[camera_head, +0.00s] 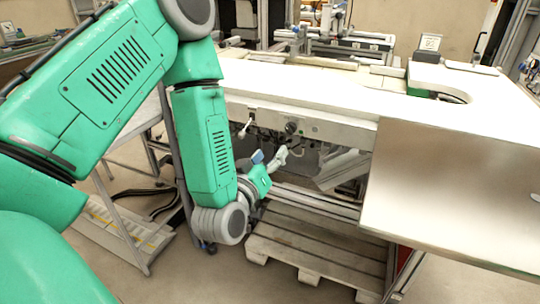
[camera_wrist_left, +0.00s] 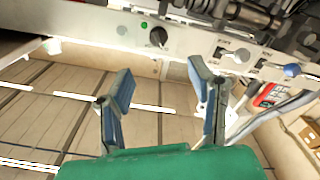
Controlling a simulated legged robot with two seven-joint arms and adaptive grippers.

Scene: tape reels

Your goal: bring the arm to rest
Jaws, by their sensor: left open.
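My left arm comes in from the left in the head view, large and green, and bends down in front of the machine. My left gripper (camera_head: 270,164) is at its end, below the edge of the white worktop and close to the machine's front. In the left wrist view the gripper (camera_wrist_left: 164,100) shows two blue-padded fingers spread well apart, with nothing between them. Beyond the fingers are a slatted surface and a panel with a black knob (camera_wrist_left: 158,37). My right gripper is in neither view.
The white worktop (camera_head: 300,88) spans the middle, with a metal front panel (camera_head: 455,195) at right. A wooden pallet (camera_head: 315,246) lies on the floor below. A metal-framed stand (camera_head: 127,225) is left of my forearm. Other machinery (camera_head: 345,42) stands behind.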

